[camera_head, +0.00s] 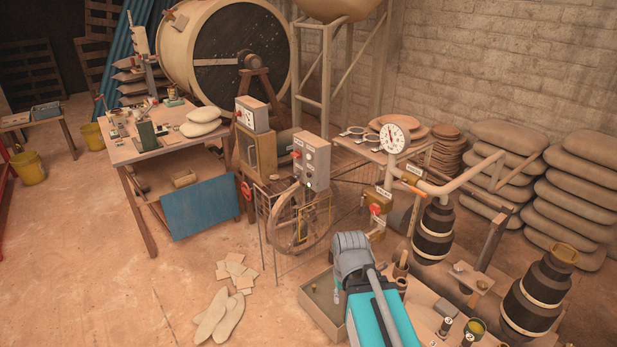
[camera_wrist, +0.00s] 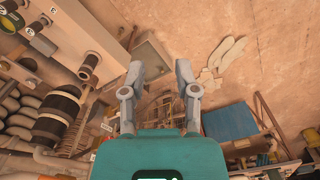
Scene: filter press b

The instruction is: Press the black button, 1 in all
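A grey control box (camera_head: 311,160) stands on a post near the middle of the head view, with small controls on its front. A red part shows at its left side and a small green light near its bottom. I cannot make out which control is the black button at this size. A second box (camera_head: 252,114) with a pale face stands behind it to the left. My gripper (camera_wrist: 158,78) is open and empty in the wrist view, its two grey fingers well apart. In the head view my arm is at bottom centre, below the control box and apart from it; the fingertips are not clear there.
A spoked wheel (camera_head: 299,222) and wire guard stand below the control box. A red-handled switch box (camera_head: 378,203) and a pressure gauge (camera_head: 395,137) stand to the right. A shallow tray (camera_head: 318,315) lies beside my arm. Open floor (camera_head: 120,280) is at left.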

